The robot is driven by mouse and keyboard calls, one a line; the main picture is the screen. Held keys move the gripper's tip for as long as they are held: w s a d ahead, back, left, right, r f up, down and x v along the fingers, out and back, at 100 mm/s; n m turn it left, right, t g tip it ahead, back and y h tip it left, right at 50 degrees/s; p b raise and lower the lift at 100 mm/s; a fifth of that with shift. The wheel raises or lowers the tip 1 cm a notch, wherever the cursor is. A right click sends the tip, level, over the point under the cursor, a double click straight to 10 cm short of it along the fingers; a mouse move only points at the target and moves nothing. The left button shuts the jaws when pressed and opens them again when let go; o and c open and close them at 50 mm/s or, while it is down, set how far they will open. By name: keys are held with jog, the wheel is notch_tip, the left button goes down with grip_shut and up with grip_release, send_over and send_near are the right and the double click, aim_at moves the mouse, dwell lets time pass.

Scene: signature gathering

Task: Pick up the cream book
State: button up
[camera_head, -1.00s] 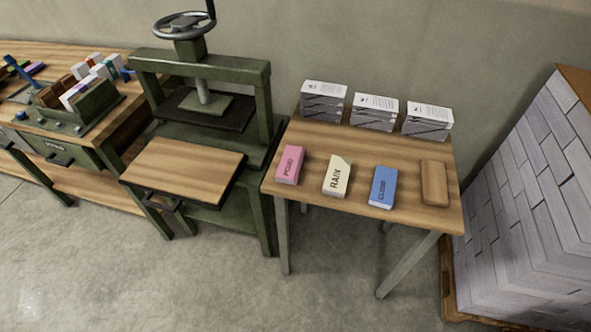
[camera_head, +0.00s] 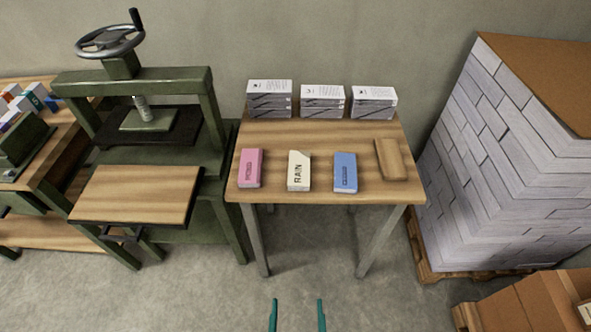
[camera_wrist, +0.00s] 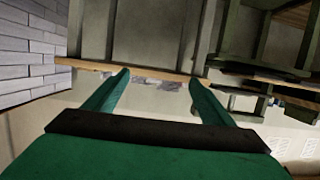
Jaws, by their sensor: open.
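The cream book (camera_head: 299,171) lies on the small wooden table, with the word RAIN on its cover. A pink book (camera_head: 250,168) lies to its left and a blue book (camera_head: 345,172) to its right, both apart from it. My gripper (camera_head: 297,314) is at the bottom of the head view, open and empty, in front of the table and well short of the book. In the wrist view my open gripper (camera_wrist: 158,88) shows two green fingers with nothing between them; I cannot make out the cream book there.
A wooden block (camera_head: 390,159) and several stacked printed sheets (camera_head: 322,101) share the table (camera_head: 323,135). A green press (camera_head: 205,110) stands close on the left. A tall pallet of grey blocks (camera_head: 490,170) and cardboard boxes (camera_head: 525,310) are on the right. Floor in front is clear.

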jog(key=w, duration=0.9)
jog(key=g, duration=0.1)
send_near(299, 167)
jog(key=x, duration=0.2)
jog(key=shift+w+a+f, duration=0.1)
jog(key=shift+w+a, duration=0.2)
jog(key=shift+w, duration=0.05)
jog(key=shift+d+x, duration=0.2)
jog(key=shift+x, duration=1.1)
jog(key=shift+d+x, duration=0.15)
jog(key=shift+x, duration=1.15)
jog(key=shift+c, duration=0.7)
jog(key=c, duration=1.1)
